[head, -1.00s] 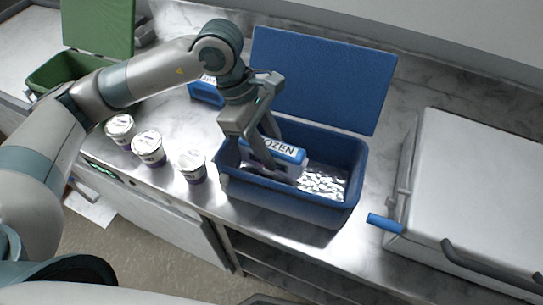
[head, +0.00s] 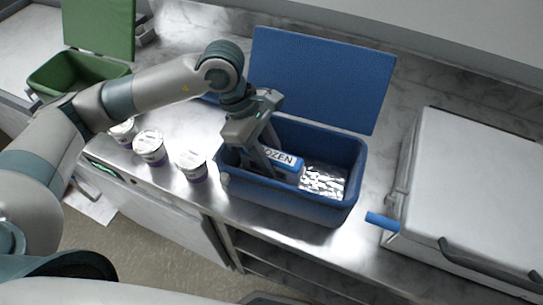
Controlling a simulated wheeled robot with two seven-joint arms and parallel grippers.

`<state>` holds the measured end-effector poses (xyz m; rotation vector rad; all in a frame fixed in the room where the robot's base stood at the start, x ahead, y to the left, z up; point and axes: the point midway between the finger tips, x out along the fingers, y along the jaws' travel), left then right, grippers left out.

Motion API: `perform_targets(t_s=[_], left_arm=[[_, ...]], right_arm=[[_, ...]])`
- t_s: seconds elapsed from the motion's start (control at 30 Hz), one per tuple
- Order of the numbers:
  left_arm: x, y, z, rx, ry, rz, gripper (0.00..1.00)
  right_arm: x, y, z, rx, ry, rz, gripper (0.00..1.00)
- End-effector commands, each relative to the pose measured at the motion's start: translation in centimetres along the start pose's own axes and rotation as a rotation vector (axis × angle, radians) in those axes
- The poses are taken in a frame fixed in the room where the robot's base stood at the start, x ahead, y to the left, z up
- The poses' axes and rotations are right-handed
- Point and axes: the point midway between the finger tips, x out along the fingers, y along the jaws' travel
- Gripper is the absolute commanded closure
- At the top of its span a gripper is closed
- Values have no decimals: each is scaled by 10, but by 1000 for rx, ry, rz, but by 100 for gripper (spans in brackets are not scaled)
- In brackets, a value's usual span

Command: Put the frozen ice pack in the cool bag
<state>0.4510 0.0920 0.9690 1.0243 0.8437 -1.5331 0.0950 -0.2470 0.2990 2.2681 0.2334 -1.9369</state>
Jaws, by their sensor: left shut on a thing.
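The frozen ice pack (head: 284,161) is a blue and white block with "OZEN" readable on its label. It is down inside the open blue cool bag (head: 290,203), in its left part, with its left end hidden by my gripper. My left gripper (head: 262,172) reaches down into the bag and is shut on the ice pack. The bag's blue lid (head: 322,78) stands open at the back. A silvery crinkled lining or pack (head: 324,180) shows in the right part of the bag. My right gripper is not in view.
Several white cups (head: 150,147) stand on the counter left of the bag. A blue item behind my arm is mostly hidden. An open green box (head: 75,76) is at the far left. A large grey-white lidded case (head: 475,195) with a blue handle stands at the right.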

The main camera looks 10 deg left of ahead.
Motion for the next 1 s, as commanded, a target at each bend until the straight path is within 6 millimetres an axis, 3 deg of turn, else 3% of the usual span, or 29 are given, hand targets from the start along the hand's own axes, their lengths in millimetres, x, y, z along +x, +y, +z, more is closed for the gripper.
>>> perform_targets(t_s=[0.17, 0.2, 0.27, 0.8, 0.9, 1.0], left_arm=[[0, 0, 0, 1, -1, 1, 100], [0, 0, 0, 0, 0, 0, 61], [0, 0, 0, 0, 0, 0, 52], [-3, 0, 1, 0, 0, 0, 52], [-13, 1, 0, 0, 1, 4, 52], [-29, 1, 0, 2, 0, 5, 52]], right_arm=[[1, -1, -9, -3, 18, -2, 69], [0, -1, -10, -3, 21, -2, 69], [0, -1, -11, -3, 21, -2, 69], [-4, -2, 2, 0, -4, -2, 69], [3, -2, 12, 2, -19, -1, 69], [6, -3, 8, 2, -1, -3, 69]])
